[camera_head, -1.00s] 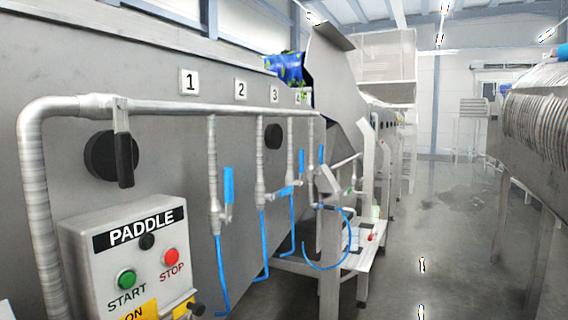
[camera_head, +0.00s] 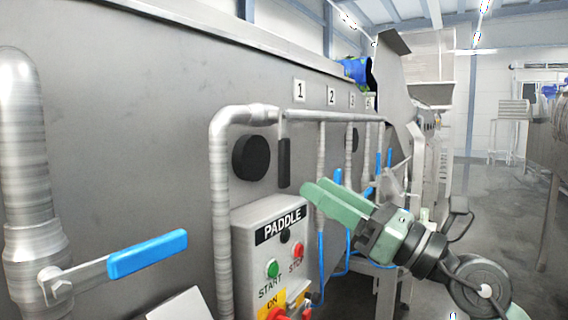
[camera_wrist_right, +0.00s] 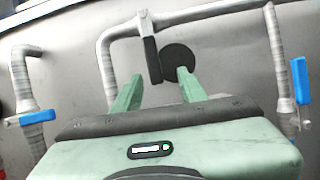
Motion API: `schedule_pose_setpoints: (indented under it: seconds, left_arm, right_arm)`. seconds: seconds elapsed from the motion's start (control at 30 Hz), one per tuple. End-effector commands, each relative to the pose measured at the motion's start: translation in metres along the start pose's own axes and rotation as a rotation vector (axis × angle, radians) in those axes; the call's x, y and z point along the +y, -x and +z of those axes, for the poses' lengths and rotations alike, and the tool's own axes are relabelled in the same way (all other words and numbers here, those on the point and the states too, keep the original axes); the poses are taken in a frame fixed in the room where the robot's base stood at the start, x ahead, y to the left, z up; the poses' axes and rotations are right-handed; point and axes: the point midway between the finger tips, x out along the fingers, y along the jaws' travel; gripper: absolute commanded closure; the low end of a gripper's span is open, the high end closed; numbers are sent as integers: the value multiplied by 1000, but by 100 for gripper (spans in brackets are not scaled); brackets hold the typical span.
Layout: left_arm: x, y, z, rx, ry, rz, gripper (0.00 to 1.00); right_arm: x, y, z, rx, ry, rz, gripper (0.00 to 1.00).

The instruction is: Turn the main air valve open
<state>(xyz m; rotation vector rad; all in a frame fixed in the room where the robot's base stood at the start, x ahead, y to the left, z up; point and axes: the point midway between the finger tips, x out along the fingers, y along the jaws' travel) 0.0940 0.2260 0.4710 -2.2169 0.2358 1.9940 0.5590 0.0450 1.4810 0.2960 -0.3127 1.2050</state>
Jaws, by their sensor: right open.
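A valve lever with a black grip (camera_head: 284,163) hangs straight down from the left end of the horizontal grey air pipe (camera_head: 300,116), across the pipe's run. I take it to be the main air valve. In the right wrist view the lever (camera_wrist_right: 152,60) hangs just beyond my fingers, roughly between them in the picture. My right gripper (camera_head: 314,188) is green, open and empty. In the head view it is right of and a little below the lever, apart from it. My left gripper is not in view.
A PADDLE control box (camera_head: 245,242) stands below the lever. A black disc (camera_head: 250,157) is on the wall behind. A thick pipe with a blue lever (camera_head: 147,253) stands at the left. Several blue-handled drops hang right of the lever. The floor (camera_head: 490,215) on the right is open.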

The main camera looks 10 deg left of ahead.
Motion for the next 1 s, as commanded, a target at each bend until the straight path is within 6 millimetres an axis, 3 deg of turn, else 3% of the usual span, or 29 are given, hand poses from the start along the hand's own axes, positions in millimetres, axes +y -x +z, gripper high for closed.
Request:
schedule_pose_setpoints:
  seconds: [0.1, 0.5, 0.93, 1.0]
  left_arm:
    - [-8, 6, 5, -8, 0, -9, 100]
    - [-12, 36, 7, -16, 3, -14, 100]
    - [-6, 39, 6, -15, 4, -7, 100]
    - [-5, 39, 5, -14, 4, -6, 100]
  right_arm:
    - [12, -11, 10, 10, 62, 14, 58]
    - [12, -70, 11, 8, 58, 13, 58]
    - [11, -81, 7, 8, 59, 12, 58]
    - [11, -81, 7, 8, 59, 12, 78]
